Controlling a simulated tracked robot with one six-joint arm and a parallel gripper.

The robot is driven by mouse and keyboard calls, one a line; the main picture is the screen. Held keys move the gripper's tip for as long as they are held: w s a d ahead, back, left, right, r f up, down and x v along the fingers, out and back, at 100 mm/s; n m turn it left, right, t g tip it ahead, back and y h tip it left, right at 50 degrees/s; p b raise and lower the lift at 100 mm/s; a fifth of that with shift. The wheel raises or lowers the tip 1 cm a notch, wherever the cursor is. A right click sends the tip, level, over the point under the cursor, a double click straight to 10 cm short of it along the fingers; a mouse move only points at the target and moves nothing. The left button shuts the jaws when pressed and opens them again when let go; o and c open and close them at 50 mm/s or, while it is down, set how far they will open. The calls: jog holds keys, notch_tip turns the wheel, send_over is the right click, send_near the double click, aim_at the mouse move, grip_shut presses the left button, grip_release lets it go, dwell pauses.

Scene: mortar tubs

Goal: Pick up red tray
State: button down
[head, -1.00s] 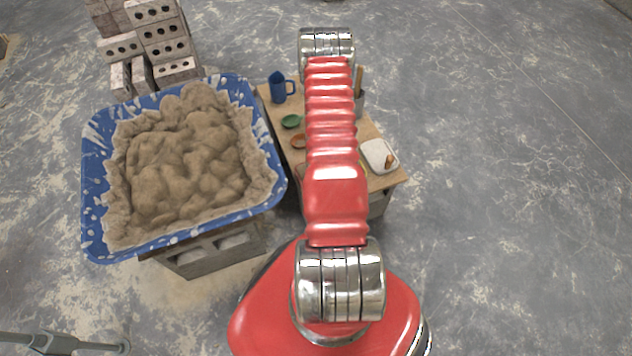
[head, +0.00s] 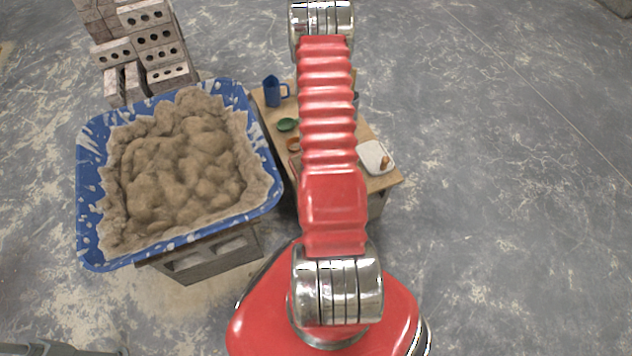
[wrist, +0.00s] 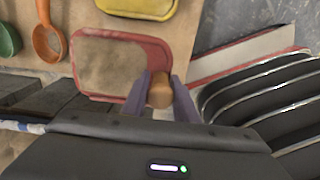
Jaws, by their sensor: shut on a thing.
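The red tray (wrist: 85,92) shows in the wrist view as a rounded rectangle with a red rim and a beige, smeared inside. My gripper (wrist: 160,92) has its purple fingers at the tray's lower right corner, shut around a brown, rounded grip there. The tray lies over the wooden board; I cannot tell whether it touches it or is just above. In the head view, my red arm hides the gripper and the tray.
A blue mortar tub (head: 90,170) stands close on the left. The floor on the right is clear.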

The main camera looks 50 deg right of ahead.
jog(key=shift+r, duration=0.55)
dwell(0.4)
